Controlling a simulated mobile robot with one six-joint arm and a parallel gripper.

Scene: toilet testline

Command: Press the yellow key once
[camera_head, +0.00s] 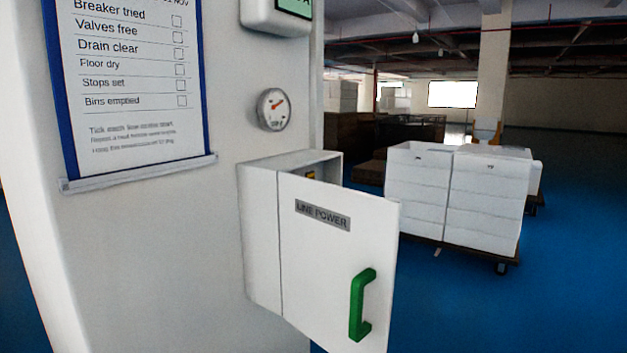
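No whole yellow key shows in the head view. A white wall box (261,235) has a door (322,262) marked "LINE POWER" with a green handle (362,304). The door stands partly open and hides most of the inside. A small yellow patch (311,175) shows in the gap above the door; I cannot tell what it is. My gripper is not in view.
A checklist board (133,80) in a blue frame hangs on the white panel. A round gauge (273,109) and a device with a green screen (294,7) are above the box. White stacked boxes (458,195) stand on a cart on the blue floor (560,270).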

